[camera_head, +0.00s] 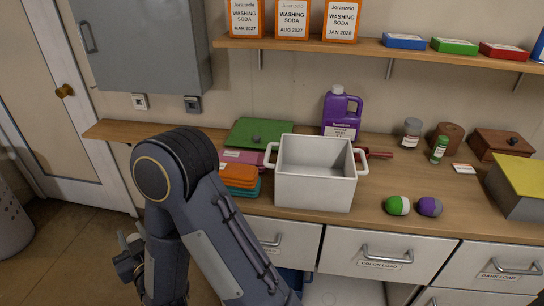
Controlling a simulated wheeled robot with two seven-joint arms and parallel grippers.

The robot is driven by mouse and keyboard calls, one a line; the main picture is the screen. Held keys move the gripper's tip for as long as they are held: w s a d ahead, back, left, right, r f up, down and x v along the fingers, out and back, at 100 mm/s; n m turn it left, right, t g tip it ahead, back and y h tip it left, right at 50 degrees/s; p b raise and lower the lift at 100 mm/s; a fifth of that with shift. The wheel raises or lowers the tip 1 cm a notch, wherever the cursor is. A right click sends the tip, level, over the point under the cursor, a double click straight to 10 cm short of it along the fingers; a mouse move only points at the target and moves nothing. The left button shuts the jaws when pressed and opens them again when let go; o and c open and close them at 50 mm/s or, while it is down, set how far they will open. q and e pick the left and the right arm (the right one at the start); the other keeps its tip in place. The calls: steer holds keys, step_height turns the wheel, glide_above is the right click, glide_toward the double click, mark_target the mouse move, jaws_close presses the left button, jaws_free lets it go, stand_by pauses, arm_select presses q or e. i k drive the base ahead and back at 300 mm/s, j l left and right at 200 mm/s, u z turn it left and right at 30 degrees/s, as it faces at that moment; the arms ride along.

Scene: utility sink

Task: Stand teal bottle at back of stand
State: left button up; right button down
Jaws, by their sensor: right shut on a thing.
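I see no teal bottle in the head view. I also cannot make out a stand.
A white two-handled tub (314,190) stands on the wooden counter (375,192), beside folded orange cloths (239,174). A purple jug (341,112) stands behind it. Green and purple balls (398,205) lie to the right. A shelf (340,47) of boxes is above.

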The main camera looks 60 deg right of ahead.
mark_target(377, 144)
steer(key=k+l+z, duration=0.1)
steer(key=k+z, duration=0.15)
steer(key=z, duration=0.15)
steer(key=k+l+z, duration=0.15)
steer(key=z, duration=0.25)
steer(key=k+l+z, duration=0.35)
steer(key=i+j, duration=0.05)
